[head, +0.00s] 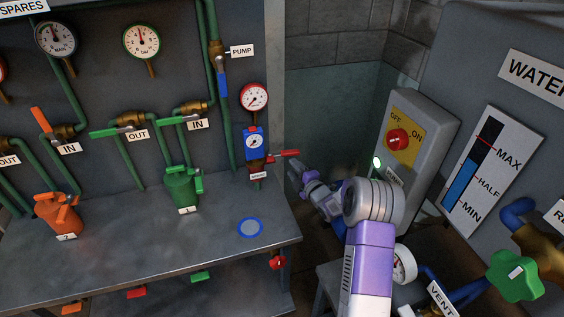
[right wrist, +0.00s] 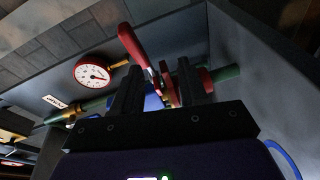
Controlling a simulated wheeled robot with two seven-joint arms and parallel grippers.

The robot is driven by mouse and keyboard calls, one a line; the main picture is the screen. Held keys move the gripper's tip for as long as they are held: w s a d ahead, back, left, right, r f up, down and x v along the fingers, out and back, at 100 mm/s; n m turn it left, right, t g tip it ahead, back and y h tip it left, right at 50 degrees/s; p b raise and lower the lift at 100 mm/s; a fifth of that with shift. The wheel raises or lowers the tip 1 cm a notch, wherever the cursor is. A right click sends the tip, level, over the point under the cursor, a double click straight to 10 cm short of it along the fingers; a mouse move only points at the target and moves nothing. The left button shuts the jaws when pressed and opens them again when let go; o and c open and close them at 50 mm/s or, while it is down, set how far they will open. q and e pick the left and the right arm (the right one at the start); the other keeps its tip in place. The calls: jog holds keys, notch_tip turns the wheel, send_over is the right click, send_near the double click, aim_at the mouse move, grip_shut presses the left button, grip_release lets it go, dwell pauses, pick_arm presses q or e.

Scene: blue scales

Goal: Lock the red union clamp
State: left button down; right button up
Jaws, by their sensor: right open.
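The red union clamp (head: 257,171) sits on the pipe just below a blue device with a gauge (head: 253,144). Its red lever (head: 285,155) sticks out to the right, away from the pipe. In the right wrist view the lever (right wrist: 134,45) rises up and left from the clamp. My right gripper (head: 293,172) is open, just right of the clamp and below the lever tip. In the right wrist view its two fingers (right wrist: 160,90) stand apart, with part of the clamp showing between them. Contact cannot be told. My left gripper is not in view.
A red-rimmed gauge (head: 254,97) is above the clamp.

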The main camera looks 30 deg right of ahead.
aim_at(288, 151)
jog(key=shift+w+d+r+n+t+b, duration=0.15)
jog(key=shift+w+d+r+n+t, duration=0.15)
jog(key=shift+d+r+n, duration=0.3)
jog(key=shift+w+d+r+n+t+b, duration=0.2)
jog(key=shift+w+d+r+n, duration=0.2)
jog(key=shift+d+r+n, duration=0.15)
jog(key=shift+w, duration=3.5)
grip_shut()
